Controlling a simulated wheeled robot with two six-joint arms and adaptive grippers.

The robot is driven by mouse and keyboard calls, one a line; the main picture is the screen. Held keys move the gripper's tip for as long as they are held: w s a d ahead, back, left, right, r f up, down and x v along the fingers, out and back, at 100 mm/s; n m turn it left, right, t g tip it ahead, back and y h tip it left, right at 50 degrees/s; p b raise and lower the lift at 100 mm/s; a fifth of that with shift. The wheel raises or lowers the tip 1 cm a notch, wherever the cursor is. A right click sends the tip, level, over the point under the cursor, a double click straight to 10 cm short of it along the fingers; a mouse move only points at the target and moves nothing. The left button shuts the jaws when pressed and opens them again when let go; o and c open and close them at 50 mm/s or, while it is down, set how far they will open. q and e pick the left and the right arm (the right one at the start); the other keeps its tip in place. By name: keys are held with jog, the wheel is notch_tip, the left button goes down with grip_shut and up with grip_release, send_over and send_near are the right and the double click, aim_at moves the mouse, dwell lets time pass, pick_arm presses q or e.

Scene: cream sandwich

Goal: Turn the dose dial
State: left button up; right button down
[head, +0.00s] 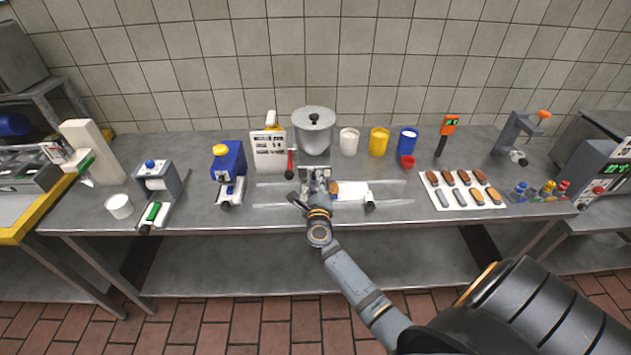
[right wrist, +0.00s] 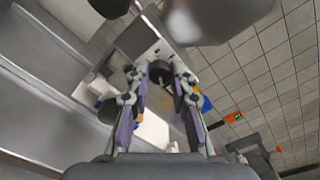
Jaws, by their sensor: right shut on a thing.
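The dosing machine on the bench has a grey metal block and a white body (head: 351,190) with a dark round end piece at its right. My right gripper (head: 318,188) reaches over the bench to the grey block and hides much of it. In the right wrist view, a dark round dial (right wrist: 160,71) sits between the fingertips of my right gripper (right wrist: 161,76). The fingers are shut on it from both sides. The dial is hidden behind the gripper in the head view. The dial's setting cannot be read. My left gripper is not in view.
White, yellow (head: 379,142) and blue (head: 408,140) tubs stand right.

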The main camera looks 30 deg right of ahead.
jog(key=shift+f, duration=0.15)
jog(key=c, duration=1.2)
grip_release()
jog(key=shift+o, duration=0.2)
jog(key=shift+s, duration=0.1)
jog(key=v, duration=1.2)
